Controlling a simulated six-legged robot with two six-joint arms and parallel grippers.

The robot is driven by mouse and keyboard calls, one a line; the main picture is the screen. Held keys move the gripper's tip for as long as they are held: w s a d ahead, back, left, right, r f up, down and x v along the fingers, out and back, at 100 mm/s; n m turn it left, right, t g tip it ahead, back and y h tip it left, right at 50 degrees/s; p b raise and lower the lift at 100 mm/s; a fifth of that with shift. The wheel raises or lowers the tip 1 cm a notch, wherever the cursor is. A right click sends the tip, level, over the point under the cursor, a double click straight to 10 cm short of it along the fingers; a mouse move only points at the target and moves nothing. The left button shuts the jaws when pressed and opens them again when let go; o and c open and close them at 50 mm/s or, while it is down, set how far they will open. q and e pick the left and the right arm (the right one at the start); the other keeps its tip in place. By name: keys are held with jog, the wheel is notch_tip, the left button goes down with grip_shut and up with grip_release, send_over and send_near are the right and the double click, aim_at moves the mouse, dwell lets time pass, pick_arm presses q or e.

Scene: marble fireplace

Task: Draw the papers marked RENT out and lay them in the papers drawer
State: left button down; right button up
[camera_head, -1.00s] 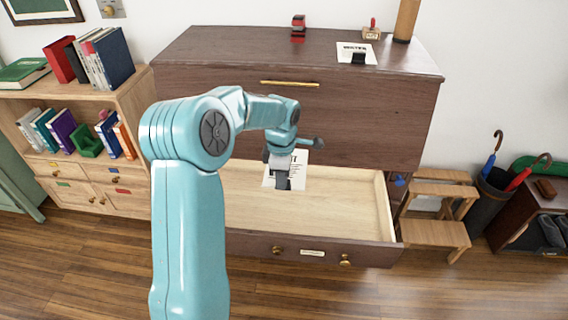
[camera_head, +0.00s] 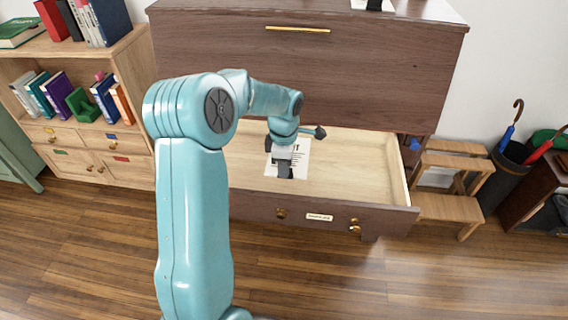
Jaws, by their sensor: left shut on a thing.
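The open papers drawer (camera_head: 360,165) is a pale wooden tray with a dark front and a small label, pulled out from the dark wooden cabinet (camera_head: 350,75). My left gripper (camera_head: 287,172) is over the drawer, shut on a white printed paper (camera_head: 301,160). The gripper hides part of the sheet, and its heading is too small to read. I cannot tell whether the paper touches the drawer floor. Another paper (camera_head: 374,4) with a dark object on it lies on the cabinet top, cut by the picture's upper edge. My right gripper is not in view.
A bookcase (camera_head: 105,140) with books stands at the left. A wooden step stool (camera_head: 446,205) and an umbrella stand (camera_head: 497,180) are right of the drawer. The wooden floor (camera_head: 330,270) in front is clear.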

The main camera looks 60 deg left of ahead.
pick_arm(q)
jog(key=shift+f+b, duration=3.5)
jog(key=shift+f, duration=1.25)
jog(key=c, duration=1.1)
grip_release()
jog(key=shift+r+p, duration=2.9)
jog(key=shift+r, duration=1.15)
